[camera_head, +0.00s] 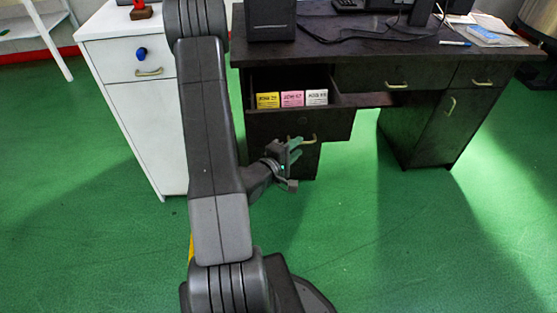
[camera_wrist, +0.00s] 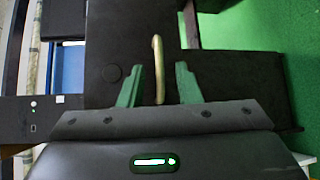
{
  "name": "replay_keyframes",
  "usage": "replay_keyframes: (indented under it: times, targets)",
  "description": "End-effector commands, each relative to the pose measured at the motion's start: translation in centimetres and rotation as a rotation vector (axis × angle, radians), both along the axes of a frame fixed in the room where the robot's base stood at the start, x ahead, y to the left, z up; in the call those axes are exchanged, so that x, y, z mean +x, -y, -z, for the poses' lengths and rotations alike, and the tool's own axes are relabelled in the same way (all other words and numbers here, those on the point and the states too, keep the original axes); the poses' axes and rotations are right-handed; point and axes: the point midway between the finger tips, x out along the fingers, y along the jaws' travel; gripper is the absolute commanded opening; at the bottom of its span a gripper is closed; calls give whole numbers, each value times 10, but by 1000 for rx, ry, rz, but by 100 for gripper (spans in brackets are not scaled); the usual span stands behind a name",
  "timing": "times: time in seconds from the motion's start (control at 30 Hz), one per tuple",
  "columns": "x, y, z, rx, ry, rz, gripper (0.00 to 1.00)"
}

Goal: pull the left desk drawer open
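The left desk drawer (camera_head: 320,124) is dark and stands pulled out from the desk, its inside showing. A yellow box (camera_head: 268,100), a pink box (camera_head: 292,98) and a white box (camera_head: 316,97) sit in a row in it. Its brass handle (camera_head: 312,138) is on the front. My gripper (camera_head: 290,149) is in front of the drawer, close to the handle. In the wrist view, the handle (camera_wrist: 158,68) appears between the two green fingers of my gripper (camera_wrist: 158,75), with gaps on both sides. The fingers are apart; I cannot tell how deep the handle sits between them.
The dark desk (camera_head: 400,48) has cables and electronics on top, and other drawers and a cupboard on its right. A white cabinet (camera_head: 135,130) stands to the left, partly behind my arm. The green floor (camera_head: 400,240) is clear in front and to the right.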

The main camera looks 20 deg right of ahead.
Motion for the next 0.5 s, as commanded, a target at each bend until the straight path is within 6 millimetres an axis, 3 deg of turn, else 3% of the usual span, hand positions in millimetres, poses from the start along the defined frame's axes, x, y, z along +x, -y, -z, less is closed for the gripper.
replay_keyframes:
  times: [0.5]
  targets:
    - [-43, -74, -12, 0, -4, -7, 31]
